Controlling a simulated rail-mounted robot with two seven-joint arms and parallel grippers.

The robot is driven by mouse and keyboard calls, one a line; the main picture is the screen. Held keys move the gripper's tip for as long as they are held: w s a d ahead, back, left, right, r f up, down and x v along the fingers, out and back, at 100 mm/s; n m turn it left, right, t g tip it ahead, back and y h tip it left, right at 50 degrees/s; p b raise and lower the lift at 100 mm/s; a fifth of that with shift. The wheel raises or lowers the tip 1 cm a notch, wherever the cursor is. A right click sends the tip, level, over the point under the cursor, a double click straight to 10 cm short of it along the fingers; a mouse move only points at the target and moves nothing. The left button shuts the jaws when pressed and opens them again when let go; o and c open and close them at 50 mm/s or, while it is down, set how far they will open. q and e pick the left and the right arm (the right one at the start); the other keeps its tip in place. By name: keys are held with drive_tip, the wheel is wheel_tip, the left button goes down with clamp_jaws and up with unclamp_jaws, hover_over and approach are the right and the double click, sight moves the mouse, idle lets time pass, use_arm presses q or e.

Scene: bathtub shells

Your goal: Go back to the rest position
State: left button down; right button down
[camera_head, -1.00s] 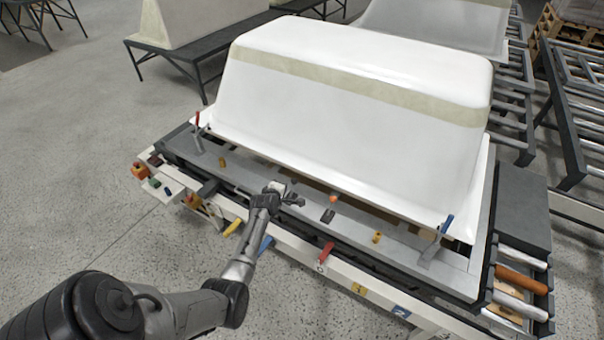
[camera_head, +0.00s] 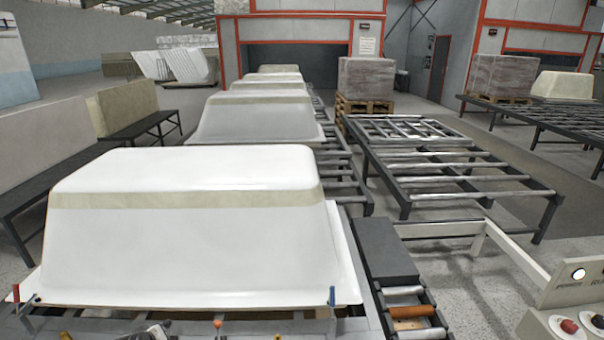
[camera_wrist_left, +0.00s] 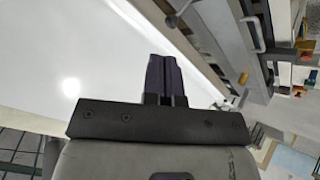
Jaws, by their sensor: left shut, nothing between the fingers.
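My left gripper (camera_wrist_left: 163,78) shows in the left wrist view with its two dark fingers closed together and nothing between them. Behind the fingers in that view is the smooth white surface of a bathtub shell (camera_wrist_left: 70,60), with the station's edge and clamps at the right. I cannot tell the exact gap between the fingers and the shell. In the head view the white upturned shell (camera_head: 180,235) fills the lower left on its station. Only a small dark piece, perhaps of my left arm, shows at the bottom edge there. My right gripper is not in view.
A red-handled clamp (camera_head: 17,295) and a blue-handled clamp (camera_head: 332,297) stand at the shell's front corners. A control panel (camera_head: 572,310) is at the lower right. Roller tables (camera_head: 470,170) stand beyond.

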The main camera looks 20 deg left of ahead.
use_arm(q)
drive_tip(key=w+d+r+m, duration=0.2)
drive_tip(key=d+r+m, duration=0.35)
drive_tip(key=r, duration=0.25)
drive_tip(key=s+d+r+m+h, duration=0.1)
drive_tip(key=s+d+r+m, duration=0.15)
drive_tip(key=d, duration=0.55)
drive_tip(key=s+d+r+m, duration=0.2)
drive_tip(key=s+d+m, duration=0.1)
drive_tip(key=d, duration=0.5)
drive_tip(key=s+d+f+m+h, duration=0.2)
drive_tip(key=s+d+f+m, duration=0.1)
drive_tip(key=s+d, duration=0.9)
drive_tip(key=s+d+f+g+h, duration=0.1)
drive_tip(key=s+d+f+g, duration=0.35)
drive_tip(key=s+f, duration=0.55)
drive_tip(key=w+p+v, duration=0.3)
drive_tip(key=p+v, duration=1.2)
drive_tip(key=v, duration=0.1)
drive_tip(key=w+r+p+v, duration=0.1)
drive_tip(key=w+p+v, duration=0.2)
drive_tip(key=p+v, duration=1.2)
drive_tip(key=shift+r+m+t+p, duration=0.3)
drive_tip(key=shift+r+m+t, duration=0.15)
drive_tip(key=shift+r, duration=0.45)
drive_tip(key=shift+d, duration=0.1)
